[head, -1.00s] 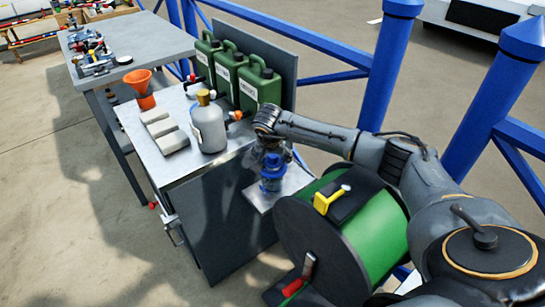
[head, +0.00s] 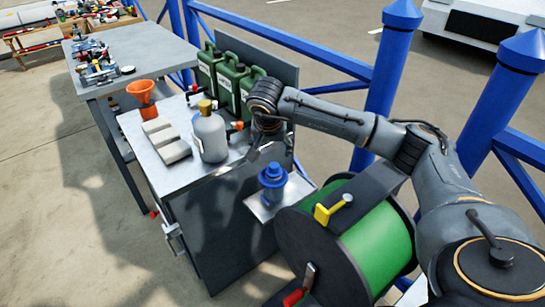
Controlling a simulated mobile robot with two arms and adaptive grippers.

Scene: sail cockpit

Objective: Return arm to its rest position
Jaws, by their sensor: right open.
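My right arm comes in from the right and reaches over the green drum. Its gripper (head: 268,150) is open and empty, pointing down above and behind the blue fitting (head: 273,178). The blue fitting stands upright on a small light shelf plate (head: 265,208) at the cart's right side. The gripper is apart from it. My left gripper is not in view.
A metal cart (head: 185,176) holds a grey bottle (head: 210,136), pale blocks (head: 165,140), an orange funnel (head: 141,98) and green canisters (head: 225,86). A green drum (head: 372,245) stands beside it. Blue rails (head: 390,80) run behind. Floor at left is clear.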

